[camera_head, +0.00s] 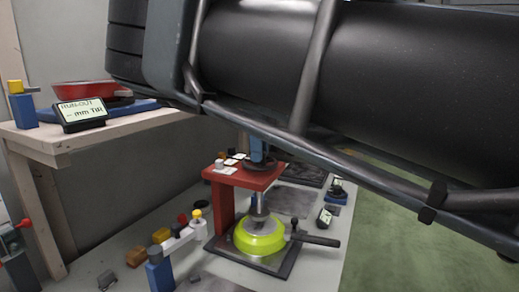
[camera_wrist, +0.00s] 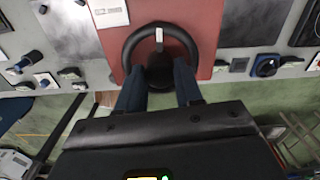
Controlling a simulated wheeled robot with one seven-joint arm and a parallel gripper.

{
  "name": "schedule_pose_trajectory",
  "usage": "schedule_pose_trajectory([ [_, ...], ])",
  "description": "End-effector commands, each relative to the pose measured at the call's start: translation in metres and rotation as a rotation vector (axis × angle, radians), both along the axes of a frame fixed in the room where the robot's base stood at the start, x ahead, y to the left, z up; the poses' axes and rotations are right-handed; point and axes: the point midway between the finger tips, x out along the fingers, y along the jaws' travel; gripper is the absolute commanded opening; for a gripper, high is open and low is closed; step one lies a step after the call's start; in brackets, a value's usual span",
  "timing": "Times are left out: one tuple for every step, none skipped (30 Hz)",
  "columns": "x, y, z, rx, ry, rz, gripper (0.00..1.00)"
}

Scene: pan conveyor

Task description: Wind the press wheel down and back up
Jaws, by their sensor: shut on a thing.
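The press (camera_head: 235,176) is a red frame standing on the bench in the head view. Its ram sits over a yellow-green pan (camera_head: 259,236) with a dark handle. In the wrist view the press wheel (camera_wrist: 192,38) is a black ring with a pale mark on its spoke, over the red press top (camera_wrist: 112,40). The fingertips partly hide the rim.
A run-out display (camera_head: 80,113) and a red pan (camera_head: 84,90) sit on a wooden shelf at left. A blue and white clamp arm (camera_head: 180,243) stands left of the press. Small gauges and dark plates lie along the bench. Green floor is clear at right.

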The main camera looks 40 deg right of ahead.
Motion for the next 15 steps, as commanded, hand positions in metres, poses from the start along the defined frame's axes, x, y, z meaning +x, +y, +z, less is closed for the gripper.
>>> schedule_pose_trajectory([
  [0.0013,0.0001,0.002,-0.001,-0.004,0.002,0.05],
  [0.0013,0.0001,0.002,-0.001,-0.004,0.002,0.05],
  [0.0014,0.0002,0.002,-0.001,-0.004,0.002,0.05],
  [0.0014,0.0002,0.002,-0.001,-0.004,0.001,0.05],
  [0.0014,0.0002,0.002,-0.001,-0.004,0.001,0.05],
  [0.0014,0.0002,0.0021,-0.001,-0.004,0.001,0.05],
  [0.0014,0.0002,0.0021,-0.001,-0.004,0.001,0.36],
  [0.0014,0.0002,0.0021,-0.001,-0.004,0.001,0.39],
  [0.0012,0.0002,0.0019,-0.001,-0.004,0.001,0.43],
  [0.0011,0.0002,0.0018,-0.001,-0.004,0.001,0.46],
  [0.001,0.0001,0.0016,-0.002,-0.003,0.001,0.49],
  [0.0009,0.0002,0.0014,-0.001,-0.003,0.0,0.52],
  [0.0008,0.0001,0.0013,-0.001,-0.003,0.0,0.55],
  [0.0007,0.0001,0.0011,-0.001,-0.003,0.0,0.58],
  [0.0007,0.0002,0.001,-0.001,-0.003,0.0,0.61],
])
